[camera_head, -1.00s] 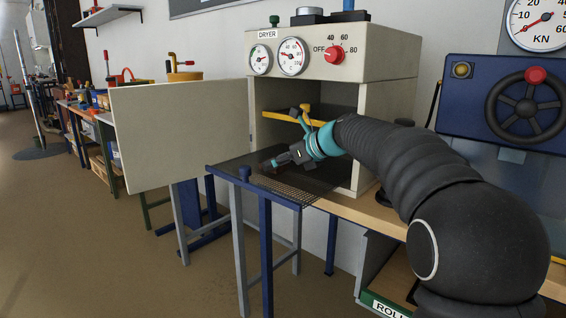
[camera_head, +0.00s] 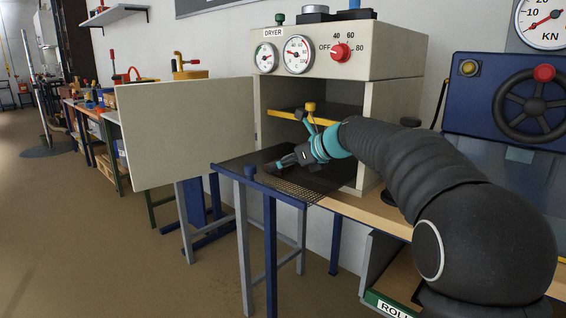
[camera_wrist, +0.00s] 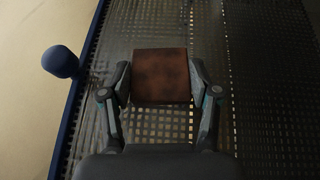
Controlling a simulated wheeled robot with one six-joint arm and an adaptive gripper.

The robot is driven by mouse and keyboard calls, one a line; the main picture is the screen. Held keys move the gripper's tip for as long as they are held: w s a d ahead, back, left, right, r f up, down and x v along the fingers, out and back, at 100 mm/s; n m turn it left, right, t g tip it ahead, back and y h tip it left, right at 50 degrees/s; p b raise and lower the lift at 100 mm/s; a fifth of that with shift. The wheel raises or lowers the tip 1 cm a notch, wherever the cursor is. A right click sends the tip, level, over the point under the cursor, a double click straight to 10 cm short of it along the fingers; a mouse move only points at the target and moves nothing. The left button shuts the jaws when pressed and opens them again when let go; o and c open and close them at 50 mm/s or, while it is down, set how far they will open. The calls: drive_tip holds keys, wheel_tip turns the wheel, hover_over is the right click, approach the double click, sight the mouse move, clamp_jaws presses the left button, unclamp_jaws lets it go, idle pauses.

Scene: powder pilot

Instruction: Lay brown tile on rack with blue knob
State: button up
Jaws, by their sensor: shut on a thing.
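The brown tile (camera_wrist: 161,76) is between the two fingers of my gripper (camera_wrist: 160,88) in the wrist view, and the gripper is shut on it. The tile is over the mesh of the rack with the blue knob (camera_wrist: 256,97); I cannot tell whether it touches the mesh. The blue knob (camera_wrist: 60,61) stands on the rack's left edge in the wrist view. In the head view, my gripper (camera_head: 275,166) is low over the pulled-out rack (camera_head: 228,166), close to the blue knob (camera_head: 250,170). The tile is hard to make out there.
The dryer (camera_head: 335,55) stands behind the rack with its door (camera_head: 187,132) open at the left. A shelf with a yellow edge and yellow knob (camera_head: 311,106) is inside, above my gripper. A blue press with a handwheel (camera_head: 533,107) is at the right.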

drive_tip(key=shift+f, duration=0.15)
drive_tip(key=o, duration=1.3)
drive_tip(key=shift+o, duration=0.3)
drive_tip(key=shift+v, duration=7.05)
